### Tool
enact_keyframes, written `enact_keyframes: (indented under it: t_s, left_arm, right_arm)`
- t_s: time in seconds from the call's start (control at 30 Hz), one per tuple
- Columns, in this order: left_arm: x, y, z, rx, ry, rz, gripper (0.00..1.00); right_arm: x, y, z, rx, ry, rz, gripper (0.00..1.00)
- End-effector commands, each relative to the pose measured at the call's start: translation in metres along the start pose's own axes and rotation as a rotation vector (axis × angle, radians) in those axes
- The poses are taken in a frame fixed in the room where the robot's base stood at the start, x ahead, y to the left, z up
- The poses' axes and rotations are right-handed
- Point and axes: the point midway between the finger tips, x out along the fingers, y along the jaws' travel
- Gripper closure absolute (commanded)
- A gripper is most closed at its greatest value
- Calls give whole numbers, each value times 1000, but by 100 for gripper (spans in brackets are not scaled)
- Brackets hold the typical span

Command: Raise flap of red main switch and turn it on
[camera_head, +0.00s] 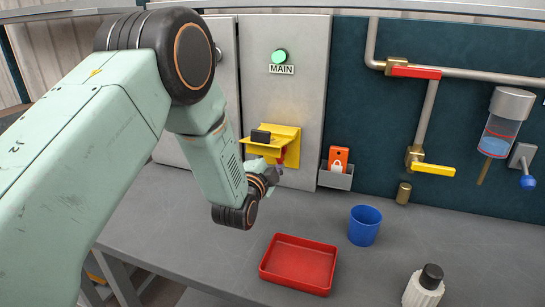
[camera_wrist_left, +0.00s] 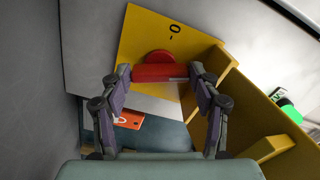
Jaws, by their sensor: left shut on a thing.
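The yellow switch plate (camera_head: 292,150) sits on the grey cabinet door under the MAIN label. Its yellow flap (camera_head: 262,148), with a black piece on top, is raised and stands out from the door. The flap also shows at the right in the left wrist view (camera_wrist_left: 248,100). The red main switch (camera_wrist_left: 160,72) has a bar handle on the yellow plate, beside 0 and dash marks. My left gripper (camera_wrist_left: 160,78) is shut on this handle, one finger at each end. In the head view my left gripper (camera_head: 279,171) is below the flap, partly hidden by its wrist. My right gripper is out of view.
A green lamp (camera_head: 279,57) is above the switch. An orange card (camera_head: 338,158) stands in a grey holder (camera_head: 336,178) to the right. A red tray (camera_head: 298,264), a blue cup (camera_head: 364,226) and a white ribbed bottle (camera_head: 424,287) are on the bench.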

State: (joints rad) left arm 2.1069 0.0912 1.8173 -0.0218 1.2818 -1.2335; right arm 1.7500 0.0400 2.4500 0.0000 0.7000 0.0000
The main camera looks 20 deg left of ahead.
Motion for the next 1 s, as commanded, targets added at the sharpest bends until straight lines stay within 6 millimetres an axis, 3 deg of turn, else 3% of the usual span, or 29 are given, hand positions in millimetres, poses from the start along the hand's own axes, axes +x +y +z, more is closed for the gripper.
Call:
enact_keyframes:
  t_s: [0.27,0.3,0.53,1.0]
  left_arm:
    - [0,-1,-1,0,3,-2,69]
    - [0,-1,-1,0,3,-2,35]
    - [0,0,-1,-1,2,-1,15]
    - [-4,-1,0,-2,1,-2,15]
  right_arm:
    - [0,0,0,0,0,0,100]
    - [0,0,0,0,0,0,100]
    - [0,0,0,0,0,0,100]
    - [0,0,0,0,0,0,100]
